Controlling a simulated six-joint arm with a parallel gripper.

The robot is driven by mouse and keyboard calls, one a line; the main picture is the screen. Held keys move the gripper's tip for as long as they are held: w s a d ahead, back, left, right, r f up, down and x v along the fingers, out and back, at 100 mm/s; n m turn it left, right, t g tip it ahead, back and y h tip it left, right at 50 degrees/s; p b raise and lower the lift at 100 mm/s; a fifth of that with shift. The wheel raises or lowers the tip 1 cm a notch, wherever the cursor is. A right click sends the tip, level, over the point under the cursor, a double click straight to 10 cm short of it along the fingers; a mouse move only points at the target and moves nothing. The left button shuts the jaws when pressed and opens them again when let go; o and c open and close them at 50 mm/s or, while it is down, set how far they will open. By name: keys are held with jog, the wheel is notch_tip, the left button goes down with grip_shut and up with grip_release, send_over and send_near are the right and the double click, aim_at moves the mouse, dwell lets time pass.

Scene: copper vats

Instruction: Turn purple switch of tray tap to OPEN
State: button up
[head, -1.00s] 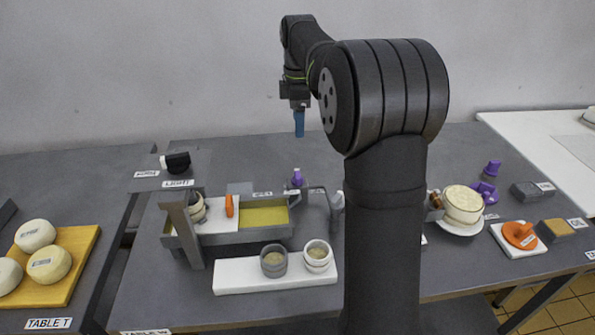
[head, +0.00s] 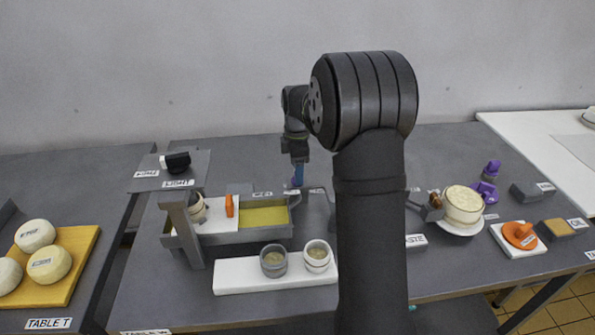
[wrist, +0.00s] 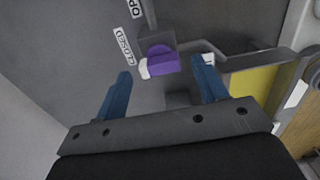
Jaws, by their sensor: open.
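The purple switch (wrist: 163,62) of the tray tap shows in the wrist view, with a white end at its left. The white end lies near the CLOSED label (wrist: 125,47). The OPEN label (wrist: 136,8) is farther up, partly cut off. My gripper (wrist: 162,67) is open, its blue fingers on either side of the switch, with no clear contact. In the head view my gripper (head: 298,176) is low behind the tray (head: 240,237), pointing down, and mostly hides the switch. The tray holds yellow-green liquid.
The tap's grey pipe (wrist: 205,48) runs beside the switch toward the tray. Cups stand on a white board (head: 240,276) in front.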

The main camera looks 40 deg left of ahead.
jog(key=shift+f, duration=0.75)
jog(key=c, duration=1)
